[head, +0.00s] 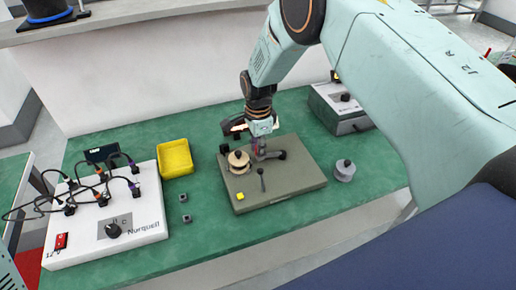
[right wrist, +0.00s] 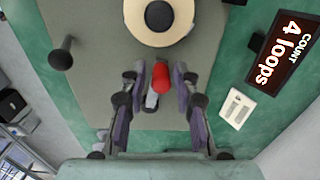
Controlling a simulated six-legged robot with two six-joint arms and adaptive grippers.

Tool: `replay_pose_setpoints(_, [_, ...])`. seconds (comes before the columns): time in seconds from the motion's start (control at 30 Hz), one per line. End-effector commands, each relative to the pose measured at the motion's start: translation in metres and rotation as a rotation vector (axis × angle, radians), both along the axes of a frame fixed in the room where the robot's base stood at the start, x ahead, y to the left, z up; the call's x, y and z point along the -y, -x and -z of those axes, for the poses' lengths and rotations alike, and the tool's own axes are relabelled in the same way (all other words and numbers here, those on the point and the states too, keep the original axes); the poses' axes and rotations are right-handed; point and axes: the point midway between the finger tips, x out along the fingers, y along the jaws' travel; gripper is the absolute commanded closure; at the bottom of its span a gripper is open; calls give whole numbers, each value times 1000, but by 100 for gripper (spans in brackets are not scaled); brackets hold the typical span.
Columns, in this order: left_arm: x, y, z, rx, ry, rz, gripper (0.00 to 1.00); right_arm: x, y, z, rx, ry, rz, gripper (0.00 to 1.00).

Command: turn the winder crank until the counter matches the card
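The winder is a grey-green base (head: 300,184) on the green table, with a pale round spool (head: 239,162) that has a black hub. The spool also shows at the top of the right wrist view (right wrist: 184,28). My right gripper (head: 259,152) is over the winder; in the right wrist view its fingers (right wrist: 164,84) stand apart around a red knob (right wrist: 180,76) and a grey piece. The knob is nearer the right finger; firm contact cannot be seen. The counter display (right wrist: 284,48) reads "COUNT 4 loops". A small white card-like plate (right wrist: 237,108) is unreadable. My left gripper is out of view.
A yellow bin (head: 175,158) and a white wired box (head: 135,228) are at left. A grey box (head: 340,112) and a grey cylinder (head: 344,171) are at right.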

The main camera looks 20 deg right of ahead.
Motion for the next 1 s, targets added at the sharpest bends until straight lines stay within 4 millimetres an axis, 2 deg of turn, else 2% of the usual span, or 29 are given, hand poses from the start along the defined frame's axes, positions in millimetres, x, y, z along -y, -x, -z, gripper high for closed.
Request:
replay_pose_setpoints(0.1, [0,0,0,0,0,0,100,0,1,1,-3,0,0,58])
replay_pose_setpoints(0.47, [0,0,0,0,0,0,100,0,2,-3,-6,0,0,58])
replay_pose_setpoints(0.57, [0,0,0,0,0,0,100,0,2,-17,-3,0,0,58])
replay_pose_setpoints(0.8, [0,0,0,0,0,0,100,0,2,-66,-2,-1,1,58])
replay_pose_setpoints(1.0, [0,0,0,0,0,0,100,0,2,-100,-3,0,1,58])
